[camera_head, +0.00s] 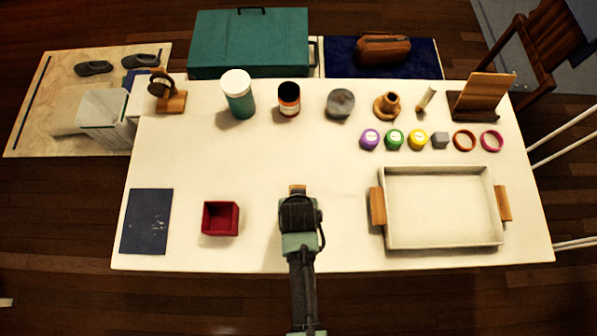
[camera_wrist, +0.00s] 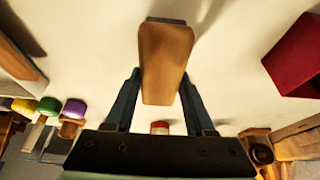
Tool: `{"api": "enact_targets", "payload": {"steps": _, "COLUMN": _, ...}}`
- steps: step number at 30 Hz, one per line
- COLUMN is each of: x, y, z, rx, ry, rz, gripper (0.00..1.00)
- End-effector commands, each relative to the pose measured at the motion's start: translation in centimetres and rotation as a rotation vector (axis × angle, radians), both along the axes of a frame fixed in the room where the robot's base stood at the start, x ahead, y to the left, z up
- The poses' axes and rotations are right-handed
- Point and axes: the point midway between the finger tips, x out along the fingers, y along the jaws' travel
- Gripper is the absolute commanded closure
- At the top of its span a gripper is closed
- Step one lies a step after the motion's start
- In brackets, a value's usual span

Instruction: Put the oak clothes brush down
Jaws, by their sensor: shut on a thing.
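The oak clothes brush (camera_wrist: 165,62) is a rounded wooden block with a dark edge at its far end, between my gripper's two dark fingers in the wrist view. In the head view only a small brown end of it (camera_head: 297,188) shows past my gripper (camera_head: 299,203); the rest is hidden under the wrist. My gripper (camera_wrist: 160,85) is shut on the brush over the white tabletop (camera_head: 260,160). I cannot tell whether the brush touches the table.
A red open box (camera_head: 221,219) stands left of my gripper, and a white tray with wooden handles (camera_head: 442,247) stands right. A dark blue mat (camera_head: 147,222) lies far left. Jars and small items line the back. Bare table surrounds my gripper.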

Motion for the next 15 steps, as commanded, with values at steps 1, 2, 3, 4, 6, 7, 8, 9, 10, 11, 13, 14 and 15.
{"api": "enact_targets", "payload": {"steps": 1, "x": -0.1, "y": 0.0, "z": -0.9, "rx": 0.0, "ry": 0.003, "rz": 0.0, "gripper": 0.9}}
{"api": "enact_targets", "payload": {"steps": 2, "x": 0.0, "y": 0.0, "z": -1.3, "rx": 0.0, "ry": 0.002, "rz": 0.0, "gripper": 0.9}}
{"api": "enact_targets", "payload": {"steps": 3, "x": 0.0, "y": 0.0, "z": -1.9, "rx": 0.0, "ry": 0.003, "rz": -0.001, "gripper": 0.9}}
{"api": "enact_targets", "payload": {"steps": 4, "x": 0.0, "y": 0.0, "z": -2.2, "rx": 0.0, "ry": 0.001, "rz": 0.0, "gripper": 0.9}}
{"api": "enact_targets", "payload": {"steps": 6, "x": 0.0, "y": 0.0, "z": -2.8, "rx": 0.0, "ry": 0.001, "rz": 0.0, "gripper": 0.9}}
{"api": "enact_targets", "payload": {"steps": 7, "x": 0.0, "y": 0.0, "z": -2.9, "rx": 0.0, "ry": 0.0, "rz": 0.0, "gripper": 0.9}}
{"api": "enact_targets", "payload": {"steps": 8, "x": 0.0, "y": 0.0, "z": -3.0, "rx": 0.0, "ry": 0.0, "rz": 0.0, "gripper": 0.9}}
{"api": "enact_targets", "payload": {"steps": 9, "x": 0.0, "y": 0.0, "z": -3.1, "rx": 0.0, "ry": 0.0, "rz": 0.0, "gripper": 0.9}}
{"api": "enact_targets", "payload": {"steps": 10, "x": 0.0, "y": 0.0, "z": -3.1, "rx": 0.0, "ry": 0.0, "rz": 0.0, "gripper": 0.9}}
{"api": "enact_targets", "payload": {"steps": 11, "x": 0.0, "y": 0.0, "z": -3.0, "rx": 0.0, "ry": -0.001, "rz": 0.0, "gripper": 0.9}}
{"api": "enact_targets", "payload": {"steps": 13, "x": 0.0, "y": 0.0, "z": -3.0, "rx": 0.0, "ry": -0.001, "rz": 0.0, "gripper": 0.9}}
{"api": "enact_targets", "payload": {"steps": 14, "x": 0.0, "y": 0.0, "z": -3.0, "rx": 0.0, "ry": -0.001, "rz": 0.0, "gripper": 0.9}}
{"api": "enact_targets", "payload": {"steps": 15, "x": 0.0, "y": 0.0, "z": -3.0, "rx": 0.0, "ry": 0.0, "rz": 0.0, "gripper": 0.9}}
